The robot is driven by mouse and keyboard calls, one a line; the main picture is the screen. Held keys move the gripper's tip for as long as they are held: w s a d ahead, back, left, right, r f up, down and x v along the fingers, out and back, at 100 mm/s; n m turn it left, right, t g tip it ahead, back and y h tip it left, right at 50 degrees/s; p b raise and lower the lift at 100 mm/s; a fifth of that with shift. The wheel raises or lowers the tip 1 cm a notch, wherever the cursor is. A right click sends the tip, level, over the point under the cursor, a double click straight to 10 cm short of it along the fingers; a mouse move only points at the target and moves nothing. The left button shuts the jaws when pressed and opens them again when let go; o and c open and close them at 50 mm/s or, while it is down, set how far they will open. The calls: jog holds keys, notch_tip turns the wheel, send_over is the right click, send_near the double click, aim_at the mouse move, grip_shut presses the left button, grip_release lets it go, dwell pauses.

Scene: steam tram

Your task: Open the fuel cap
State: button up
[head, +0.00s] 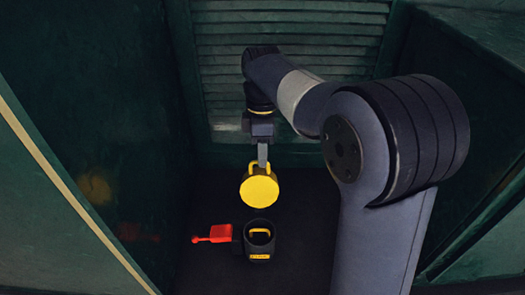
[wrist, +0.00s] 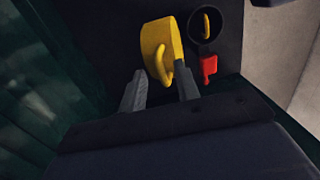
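The fuel cap (head: 259,191) is a thick yellow disc with a loop handle, standing tilted above and behind the filler in the head view. In the wrist view the cap (wrist: 160,38) is just beyond my fingertips. My gripper (head: 262,158) is right at the handle; in the wrist view my gripper (wrist: 161,72) has its fingers apart, one on each side of the handle, with small gaps visible. The black round filler (head: 248,246) has an open top, a yellow loop inside and a yellow label. It shows at the upper right of the wrist view (wrist: 191,27).
A red flat piece with a thin stem (head: 213,234) sticks out left of the filler; it also shows in the wrist view (wrist: 208,67). Dark green walls stand close on both sides. A slatted panel (head: 285,45) is behind. The dark floor around is clear.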

jog(key=shift+f, duration=0.25)
jog(key=shift+c, duration=0.5)
grip_shut()
